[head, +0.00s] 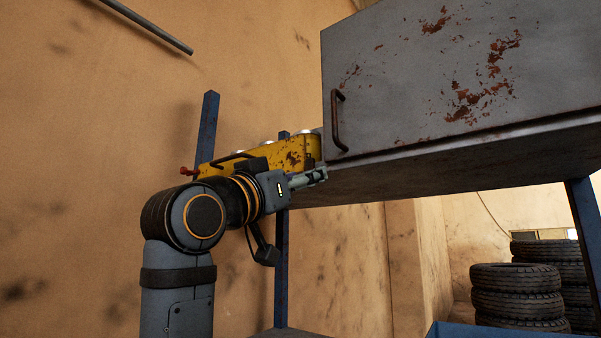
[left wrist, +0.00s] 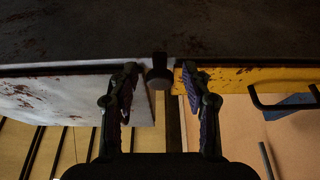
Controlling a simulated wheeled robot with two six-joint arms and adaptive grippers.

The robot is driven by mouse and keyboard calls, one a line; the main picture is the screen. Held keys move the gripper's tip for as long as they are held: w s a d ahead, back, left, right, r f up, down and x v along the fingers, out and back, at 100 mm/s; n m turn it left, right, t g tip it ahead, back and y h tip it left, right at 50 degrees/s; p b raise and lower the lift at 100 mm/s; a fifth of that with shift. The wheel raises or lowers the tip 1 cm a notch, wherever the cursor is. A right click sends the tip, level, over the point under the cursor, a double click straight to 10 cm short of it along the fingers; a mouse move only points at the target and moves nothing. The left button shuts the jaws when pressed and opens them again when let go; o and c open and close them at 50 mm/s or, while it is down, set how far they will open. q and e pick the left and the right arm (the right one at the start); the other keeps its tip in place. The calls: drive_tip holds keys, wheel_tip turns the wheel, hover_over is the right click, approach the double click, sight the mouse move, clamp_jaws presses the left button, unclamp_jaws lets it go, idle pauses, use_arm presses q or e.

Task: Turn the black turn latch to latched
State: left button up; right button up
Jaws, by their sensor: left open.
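The black turn latch (left wrist: 158,74) shows in the left wrist view as a dark, short knob at the edge between a grey rusty panel and a yellow panel. Its turn position is too dark to tell. My left gripper (left wrist: 160,84) is open, with one finger on each side of the latch and visible gaps to it. In the head view my left gripper (head: 309,178) is at the lower left corner of the grey cabinet, and the latch is hidden there. My right gripper is not in view.
The rusty grey cabinet (head: 420,75) has a brown handle (head: 337,120). A yellow box (head: 290,152) with a dark handle sits beside it, behind my left arm. Blue posts (head: 207,125) stand nearby. Stacked tyres (head: 517,290) are at the lower right. Space below the cabinet looks free.

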use_arm(q)
drive_tip(key=shift+w, duration=0.1)
drive_tip(key=shift+d+f, duration=0.1)
drive_tip(key=shift+c, duration=0.9)
drive_tip(key=shift+w, duration=0.1)
drive_tip(key=c, duration=0.5)
clamp_jaws()
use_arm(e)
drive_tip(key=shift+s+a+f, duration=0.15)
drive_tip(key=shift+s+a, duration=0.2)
